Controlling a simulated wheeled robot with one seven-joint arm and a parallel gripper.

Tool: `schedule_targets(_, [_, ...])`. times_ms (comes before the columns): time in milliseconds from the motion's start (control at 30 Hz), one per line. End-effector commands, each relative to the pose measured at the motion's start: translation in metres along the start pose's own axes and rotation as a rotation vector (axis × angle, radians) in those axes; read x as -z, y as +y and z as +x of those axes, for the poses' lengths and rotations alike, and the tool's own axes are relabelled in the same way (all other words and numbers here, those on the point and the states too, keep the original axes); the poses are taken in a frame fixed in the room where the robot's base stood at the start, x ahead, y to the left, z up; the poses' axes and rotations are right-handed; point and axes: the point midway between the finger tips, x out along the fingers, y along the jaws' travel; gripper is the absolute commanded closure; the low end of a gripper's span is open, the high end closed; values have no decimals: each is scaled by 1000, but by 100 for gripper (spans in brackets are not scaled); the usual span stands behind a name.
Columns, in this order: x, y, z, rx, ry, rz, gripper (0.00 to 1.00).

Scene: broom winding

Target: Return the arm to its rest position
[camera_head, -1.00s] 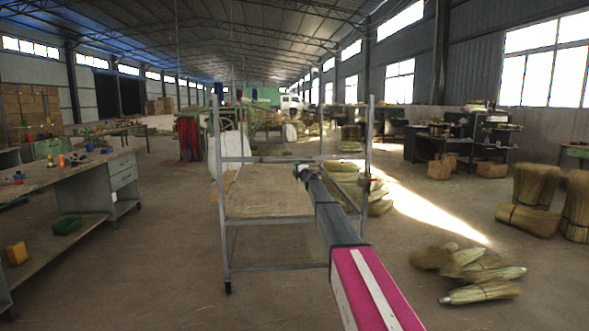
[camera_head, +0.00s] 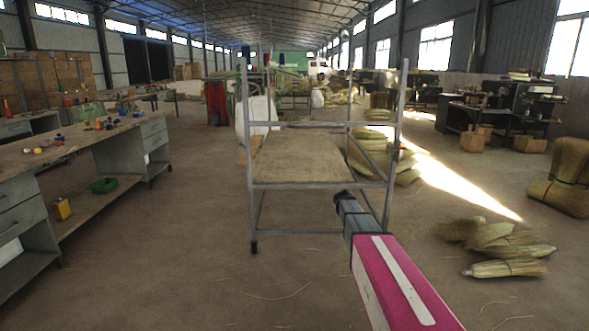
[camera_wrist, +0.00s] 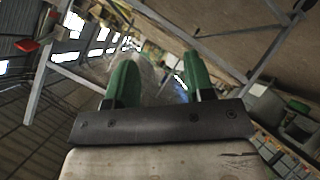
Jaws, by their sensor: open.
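My arm (camera_head: 398,285), pink and white with a grey forearm, reaches forward from the lower right of the head view. Its far end points at the lower part of a metal rack, and my gripper's fingers cannot be made out there. In the wrist view my gripper (camera_wrist: 156,85) shows two green fingers standing well apart. They are open, and no object is held between them. The wrist picture is tilted, with rack bars around the fingers.
The metal rack (camera_head: 300,184) with a wooden shelf stands close ahead. A workbench (camera_head: 85,139) runs along the left. Broom straw bundles (camera_head: 495,240) lie on the floor at right. Open concrete floor (camera_head: 190,255) lies between bench and rack.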

Motion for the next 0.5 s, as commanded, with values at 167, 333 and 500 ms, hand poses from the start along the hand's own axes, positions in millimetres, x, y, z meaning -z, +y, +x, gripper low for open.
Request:
schedule_targets(167, [-90,-57,-73,136,-224,162,52])
schedule_targets(333, [-160,-107,-143,268,-436,299,52])
schedule_targets(500, [-217,-152,-220,400,-643,412,52])
